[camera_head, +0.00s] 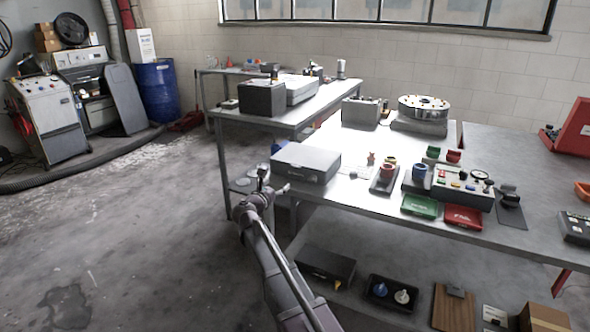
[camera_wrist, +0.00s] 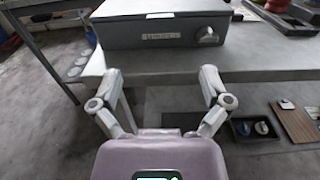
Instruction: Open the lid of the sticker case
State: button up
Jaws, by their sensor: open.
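A grey, flat, box-shaped case (camera_head: 305,162), which appears to be the sticker case, sits on the near left corner of the metal workbench with its lid down. In the wrist view the case (camera_wrist: 120,33) is straight ahead, its front face showing a small white label, too blurred to read surely, and a round knob-like latch (camera_wrist: 207,36) right of it. In the head view my gripper (camera_head: 272,188) is at the bench's left end.
The workbench edge (camera_wrist: 270,72) runs just below the case. Right of the case stand a red cup (camera_head: 388,172) and a button panel (camera_head: 462,187). A lower shelf holds a dark case (camera_head: 325,265) and a black tray (camera_head: 390,293). The floor at left is clear.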

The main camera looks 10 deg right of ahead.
aim_at(294, 167)
jog(key=x, duration=1.3)
jog(key=c, duration=1.3)
jog(key=shift+c, duration=0.2)
jog(key=shift+r, duration=0.15)
